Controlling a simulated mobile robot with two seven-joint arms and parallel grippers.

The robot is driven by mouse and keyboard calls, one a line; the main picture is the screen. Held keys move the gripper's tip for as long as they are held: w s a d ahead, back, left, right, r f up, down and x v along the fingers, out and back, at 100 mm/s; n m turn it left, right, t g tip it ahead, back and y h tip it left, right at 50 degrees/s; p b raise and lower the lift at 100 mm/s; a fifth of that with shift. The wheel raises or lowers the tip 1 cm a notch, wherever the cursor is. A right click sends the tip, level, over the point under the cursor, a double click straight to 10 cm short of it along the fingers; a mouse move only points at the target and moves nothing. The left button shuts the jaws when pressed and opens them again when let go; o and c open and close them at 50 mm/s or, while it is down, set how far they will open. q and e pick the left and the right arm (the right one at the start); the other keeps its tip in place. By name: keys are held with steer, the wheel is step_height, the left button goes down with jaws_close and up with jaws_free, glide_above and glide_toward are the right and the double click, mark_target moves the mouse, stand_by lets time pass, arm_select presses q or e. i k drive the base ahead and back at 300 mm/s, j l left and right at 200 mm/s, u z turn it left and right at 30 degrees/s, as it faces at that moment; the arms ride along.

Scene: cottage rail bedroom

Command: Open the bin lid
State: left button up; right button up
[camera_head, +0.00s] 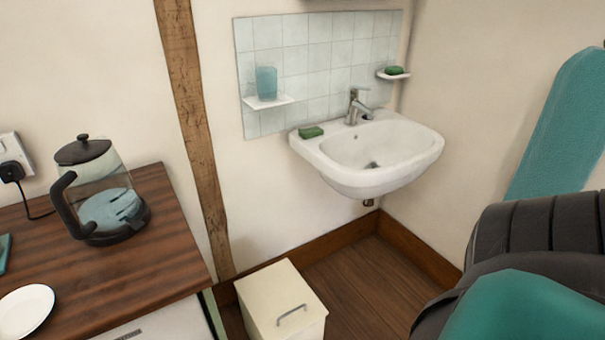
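A cream-coloured square bin (300,327) stands on the wooden floor at the bottom middle, between the cabinet and the sink. Its flat lid (272,290) looks shut. A grey bar handle (291,315) is on the lid near its front edge. The lower part of the bin is cut off by the picture's bottom edge. Neither of my grippers shows in the head view.
A wooden counter (150,265) with a glass kettle (97,185) and a white plate (24,311) stands left of the bin. A white sink (425,150) hangs on the wall above and behind. Bare floor (375,280) lies right of the bin.

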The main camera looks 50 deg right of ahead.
mark_target(280, 304)
steer(key=l, duration=0.75)
steer(key=i+l, duration=0.15)
steer(key=l, duration=0.6)
